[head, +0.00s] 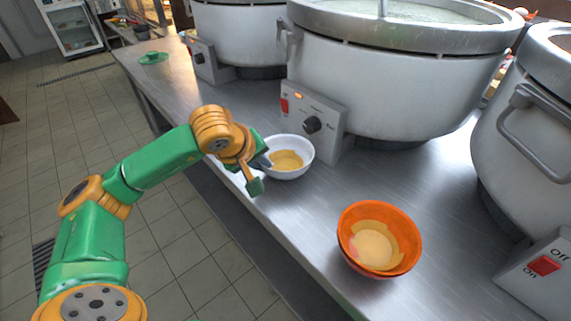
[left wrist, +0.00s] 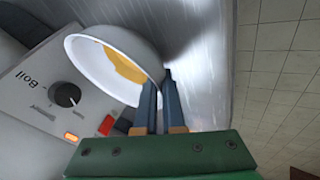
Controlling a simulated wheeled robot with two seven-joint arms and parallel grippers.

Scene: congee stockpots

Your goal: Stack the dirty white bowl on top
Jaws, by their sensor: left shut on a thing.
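The white bowl (head: 290,157), with yellow-brown residue inside, is at the counter's front edge, below the middle stockpot. My left gripper (head: 262,163) is shut on its near-left rim. In the left wrist view the fingers (left wrist: 158,85) meet the rim of the white bowl (left wrist: 115,62), which looks tilted there because of the camera's angle. I cannot tell whether the bowl touches the counter. An orange bowl (head: 379,238) with pale residue inside stands on the counter to the right and nearer. My right gripper is not in view.
The steel counter (head: 330,195) is clear between the two bowls. Large stockpots (head: 385,85) with control boxes (head: 312,120) line the back. Another pot (head: 535,130) stands close at right. A green object (head: 154,62) is at the far left of the counter.

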